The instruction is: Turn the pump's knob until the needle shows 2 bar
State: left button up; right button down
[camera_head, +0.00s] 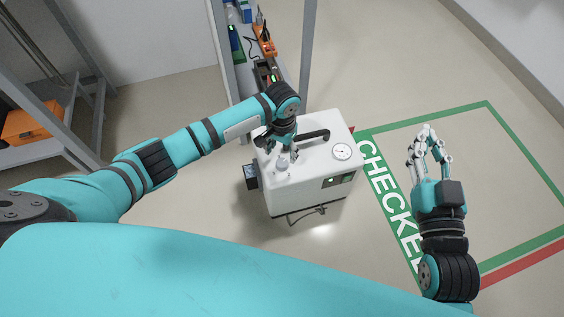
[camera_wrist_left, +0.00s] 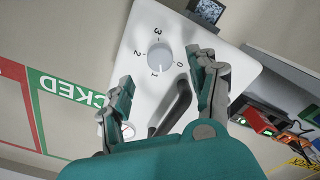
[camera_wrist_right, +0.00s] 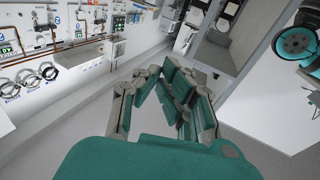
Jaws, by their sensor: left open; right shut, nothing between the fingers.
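The white pump (camera_head: 310,190) stands on the floor with a black handle (camera_head: 313,135) on top. Its round gauge (camera_head: 341,152) is on the right of the top; the needle is too small to read. The pale knob (camera_head: 283,164) is on the left of the top. In the left wrist view the knob (camera_wrist_left: 160,56) has marks 0 to 3 around it. My left gripper (camera_head: 285,150) points down by the knob, open, its fingers (camera_wrist_left: 162,70) apart on the handle side of the knob. My right gripper (camera_head: 428,131) is shut and empty, right of the pump.
A green floor frame marked CHECKED (camera_head: 385,190) lies right of the pump, with a red line (camera_head: 525,262) near it. A shelf rack (camera_head: 222,45) with small devices stands behind the pump. An orange case (camera_head: 30,124) sits at far left. The floor in front is clear.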

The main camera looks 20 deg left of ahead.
aim_at(282, 162)
pick_arm(q)
notch_tip(282, 162, down, 5)
jog(key=shift+f+b, duration=0.15)
jog(key=shift+b, duration=0.9)
jog(key=shift+f, duration=0.25)
pick_arm(e)
jog(key=s+r+t+y, duration=0.2)
jog(key=s+r+t, duration=0.2)
jog(key=r+t, duration=0.3)
notch_tip(282, 162, up, 3)
jog(key=shift+a+f, duration=0.1)
jog(key=shift+a, duration=0.05)
pick_arm(q)
jog(key=shift+c, duration=0.4)
